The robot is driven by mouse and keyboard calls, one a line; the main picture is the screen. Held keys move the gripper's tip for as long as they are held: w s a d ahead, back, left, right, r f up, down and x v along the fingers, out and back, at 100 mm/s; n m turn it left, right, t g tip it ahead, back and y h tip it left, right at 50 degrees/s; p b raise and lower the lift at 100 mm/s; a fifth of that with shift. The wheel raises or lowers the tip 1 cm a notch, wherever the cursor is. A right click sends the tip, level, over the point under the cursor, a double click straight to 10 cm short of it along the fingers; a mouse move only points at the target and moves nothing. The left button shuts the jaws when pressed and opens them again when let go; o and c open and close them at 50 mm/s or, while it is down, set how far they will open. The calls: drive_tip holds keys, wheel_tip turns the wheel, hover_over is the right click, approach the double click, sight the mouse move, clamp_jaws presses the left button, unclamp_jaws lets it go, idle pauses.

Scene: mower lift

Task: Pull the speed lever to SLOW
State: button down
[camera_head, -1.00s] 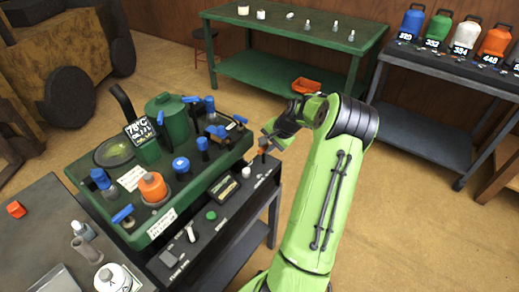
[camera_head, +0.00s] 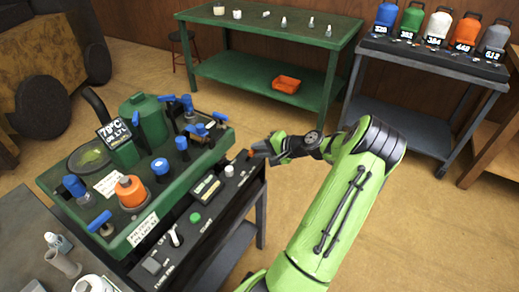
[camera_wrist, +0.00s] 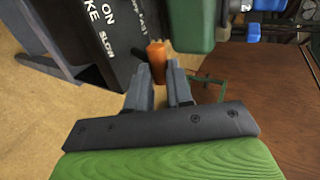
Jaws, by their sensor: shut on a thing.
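The speed lever (camera_wrist: 156,51) has an orange grip and a dark stem. It stands at the far right end of the black control panel (camera_wrist: 100,22), near the printed word SLOW in the wrist view. In the head view only a little of its orange grip (camera_head: 250,153) shows beside my gripper (camera_head: 260,150). In the wrist view the two grey fingers of my gripper (camera_wrist: 160,72) are closed in on the lower part of the orange grip. The exact contact and the lever's setting cannot be made out clearly.
The green machine top (camera_head: 130,200) with blue and orange caps stands left of the lever. A white knob (camera_head: 229,170) and a green button (camera_head: 195,217) are on the same panel. A green table (camera_head: 345,35) stands behind. The floor right of the panel is clear.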

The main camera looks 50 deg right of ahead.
drive_tip(key=c, duration=1.3)
unclamp_jaws()
drive_tip(key=shift+w+f, duration=0.1)
drive_tip(key=p+v, duration=0.4)
drive_tip(key=v, duration=1.2)
drive_tip(key=shift+p, duration=0.35)
drive_tip(key=shift+w, duration=0.15)
